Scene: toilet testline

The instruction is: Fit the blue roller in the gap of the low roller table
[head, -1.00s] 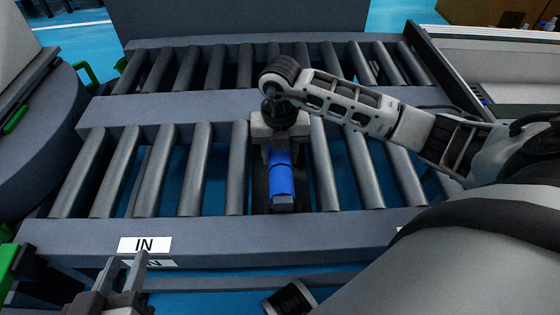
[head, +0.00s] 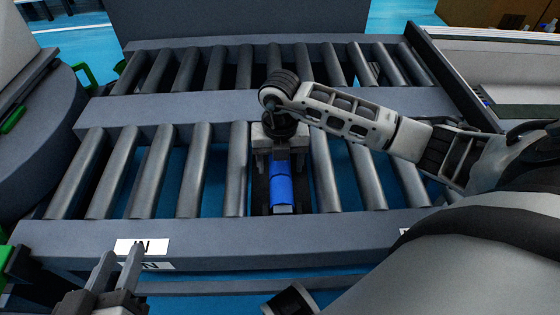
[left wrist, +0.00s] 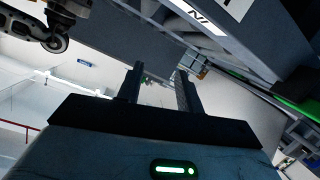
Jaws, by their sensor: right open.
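The blue roller (head: 281,186) lies lengthwise in the gap of the low roller table (head: 60,237), between grey rollers and in line with them. Its near end is close to the front rail; whether it is fully seated I cannot tell. My right gripper (head: 279,160) is over the roller's far part, pointing down, with its open fingers on either side of it. The gripper hides the roller's far end. My left gripper (head: 118,268) is open and empty, in front of the table at the lower left. Its parted fingers also show in the left wrist view (left wrist: 157,84).
A second row of grey rollers (head: 187,70) lies behind the low table. A white IN label (head: 142,247) is on the front rail. A round grey machine body (head: 35,120) stands at the left. My right arm crosses the table's right side.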

